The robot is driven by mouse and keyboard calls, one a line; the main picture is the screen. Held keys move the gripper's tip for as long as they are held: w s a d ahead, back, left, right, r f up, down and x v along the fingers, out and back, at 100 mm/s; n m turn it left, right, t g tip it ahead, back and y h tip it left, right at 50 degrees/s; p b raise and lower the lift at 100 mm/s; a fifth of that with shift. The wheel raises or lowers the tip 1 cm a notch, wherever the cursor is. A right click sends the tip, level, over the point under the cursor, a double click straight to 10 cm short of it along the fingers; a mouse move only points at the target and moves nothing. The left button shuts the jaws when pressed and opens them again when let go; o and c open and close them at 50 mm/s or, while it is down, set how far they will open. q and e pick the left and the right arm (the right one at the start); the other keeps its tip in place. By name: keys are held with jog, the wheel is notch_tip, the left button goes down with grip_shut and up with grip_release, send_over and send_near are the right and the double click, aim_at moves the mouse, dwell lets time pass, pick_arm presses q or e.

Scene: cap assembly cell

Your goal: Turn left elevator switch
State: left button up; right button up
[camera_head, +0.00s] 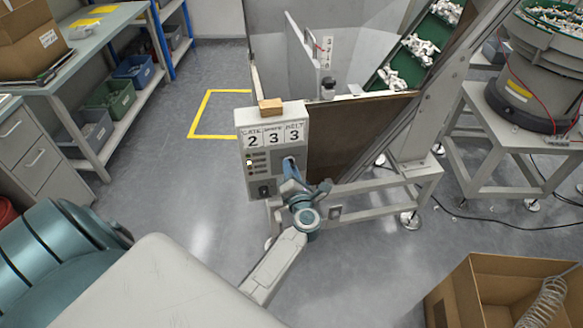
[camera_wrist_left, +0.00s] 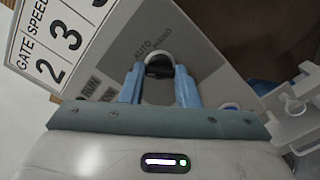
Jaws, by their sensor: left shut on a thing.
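A grey control box (camera_head: 258,165) with a "2 3 3" number plate (camera_head: 273,137) hangs at the front of the elevator. My left gripper (camera_head: 291,168) reaches up to the right part of the box's face. In the left wrist view, a dark round switch knob (camera_wrist_left: 159,60) sits between the two blue fingers of the left gripper (camera_wrist_left: 160,80), below the "AUTO HAND" lettering. The gripper is shut on this knob. The fingers partly hide the knob, and its pointer direction is too dark to tell. My right gripper is not in view.
A small tan block (camera_head: 270,107) lies on top of the box. The elevator's brown panel (camera_head: 355,135) is just right of the box. A cardboard box (camera_head: 470,305) stands at the lower right, and a bowl feeder (camera_head: 535,85) at the far right. Floor on the left is clear.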

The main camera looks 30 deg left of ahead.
pick_arm(q)
jog(key=shift+r+m+p, duration=0.1)
jog(key=shift+m+p, duration=6.8)
jog(key=shift+m, duration=1.3)
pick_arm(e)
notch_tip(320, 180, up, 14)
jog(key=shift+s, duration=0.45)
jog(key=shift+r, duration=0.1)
pick_arm(q)
jog(key=o, duration=1)
jog(key=b+v, duration=0.2)
jog(key=v, duration=0.8)
jog(key=shift+s+d+b, duration=0.25)
jog(key=shift+s+b, duration=0.05)
jog(key=shift+b, duration=0.05)
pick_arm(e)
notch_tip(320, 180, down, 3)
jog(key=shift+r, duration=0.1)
